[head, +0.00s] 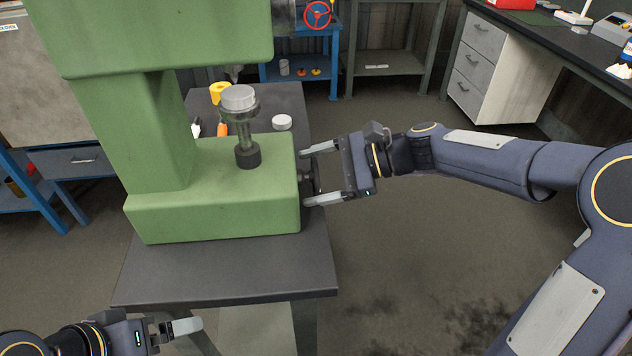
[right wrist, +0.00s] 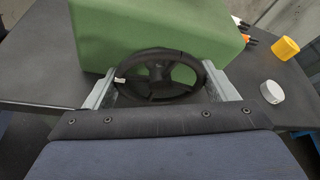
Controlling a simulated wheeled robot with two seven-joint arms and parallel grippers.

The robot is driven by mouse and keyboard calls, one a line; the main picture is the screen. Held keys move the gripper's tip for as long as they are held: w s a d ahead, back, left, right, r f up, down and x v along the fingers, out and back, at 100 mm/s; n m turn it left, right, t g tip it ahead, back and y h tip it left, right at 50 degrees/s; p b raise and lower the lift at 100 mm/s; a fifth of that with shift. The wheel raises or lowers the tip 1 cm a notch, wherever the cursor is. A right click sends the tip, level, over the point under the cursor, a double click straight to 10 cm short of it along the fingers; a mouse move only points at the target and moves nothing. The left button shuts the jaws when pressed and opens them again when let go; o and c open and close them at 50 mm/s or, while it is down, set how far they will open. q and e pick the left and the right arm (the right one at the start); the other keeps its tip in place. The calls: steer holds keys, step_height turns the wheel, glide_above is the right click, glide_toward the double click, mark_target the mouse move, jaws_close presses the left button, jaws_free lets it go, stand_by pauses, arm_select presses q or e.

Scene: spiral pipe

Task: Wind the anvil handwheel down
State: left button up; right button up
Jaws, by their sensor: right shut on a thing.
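The black anvil handwheel (head: 313,175) sits on the right side of the green machine's base (head: 235,215). It shows from the front in the right wrist view (right wrist: 158,73), with a small white tag on its left rim. My right gripper (head: 307,176) has its two fingers on opposite sides of the wheel and is shut on it. The anvil (head: 242,118) stands upright on the base with a pale round disc (head: 238,95) on top. A pointed tip (head: 233,72) hangs from the machine's head just above it. My left gripper (head: 180,328) is at the lower left; its opening is unclear.
The machine stands on a dark table (head: 230,275). Behind it are a yellow ring-like object (head: 218,92), an orange-handled tool (head: 222,128) and a white round block (head: 282,122). Open floor lies right of the table.

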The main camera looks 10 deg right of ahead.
steer(key=n+b, duration=0.1)
steer(key=t+b, duration=0.1)
steer(key=b, duration=0.1)
steer(key=shift+f+n, duration=0.25)
steer(key=shift+n, duration=0.15)
steer(key=shift+r+n+t+y+b, duration=0.2)
steer(key=shift+n+t+y+b, duration=0.15)
steer(key=shift+b, duration=0.3)
steer(key=o, duration=1)
steer(key=shift+c, duration=0.2)
